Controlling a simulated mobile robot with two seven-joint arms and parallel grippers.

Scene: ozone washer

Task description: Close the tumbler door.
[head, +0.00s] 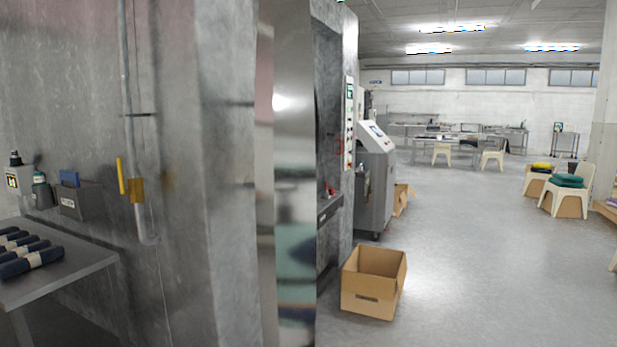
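A tall, shiny steel panel (294,130) stands upright and close in the head view, left of the middle. It looks like the tumbler door standing out from the machine, but its handle and hinge do not show, and I cannot tell how far it is open. Right behind it is the grey machine front (349,60) with a dark recess (327,120) partly hidden by the panel. Neither of my grippers is in view.
A grey wall (205,130) with a pipe and yellow handle (121,176) fills the left. A steel table (65,280) holds rolled dark cloths. An open cardboard box (368,302) sits on the floor before the machine. Floor to its right is clear, with chairs (566,196) farther off.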

